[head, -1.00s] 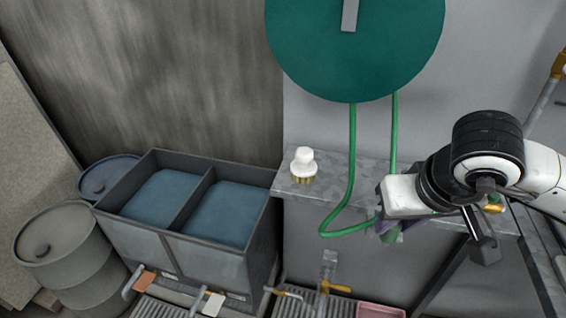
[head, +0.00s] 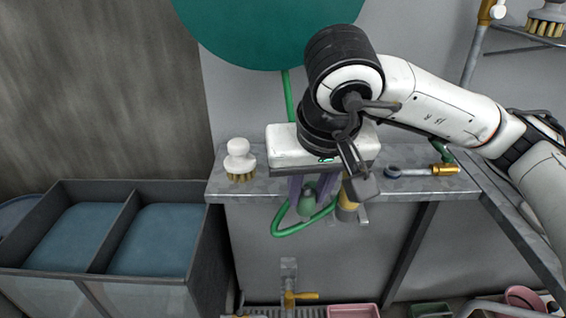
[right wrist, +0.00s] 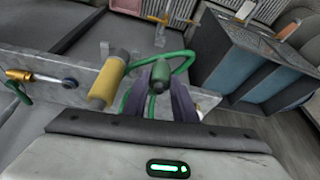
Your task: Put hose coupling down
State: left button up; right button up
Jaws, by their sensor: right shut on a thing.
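The green hose coupling (head: 307,204) is at the end of the green hose (head: 288,228), by the front edge of the grey shelf (head: 262,188). My right gripper (head: 312,196) points down and is shut on the coupling. In the right wrist view the coupling (right wrist: 160,76) sits between the two dark purple fingers of the gripper (right wrist: 163,92), and the hose (right wrist: 182,57) loops beside it. I cannot tell whether the coupling touches the shelf. My left gripper is not in view.
A yellow cylinder (right wrist: 108,80) is close beside the coupling at the shelf edge. A white-knobbed brush (head: 240,160) stands left on the shelf, and a brass-tipped tool (head: 422,171) lies right. Below are a brass tap (head: 298,296) and pink tray (head: 352,311). A divided tank (head: 198,258) stands left.

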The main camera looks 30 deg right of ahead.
jog(key=w+d, duration=0.1)
jog(key=w, duration=0.2)
jog(key=w+d, duration=0.1)
jog(key=w, duration=0.3)
jog(key=w+d+p, duration=0.1)
jog(key=w, duration=0.3)
jog(key=shift+d, duration=0.3)
jog(key=w, duration=0.2)
jog(key=w+d, duration=0.1)
jog(key=shift+f, duration=0.75)
jog(key=shift+f, duration=0.1)
jog(key=shift+s+f, duration=0.1)
jog(key=shift+f, duration=0.05)
jog(key=o, duration=1.1)
jog(key=shift+c, duration=0.2)
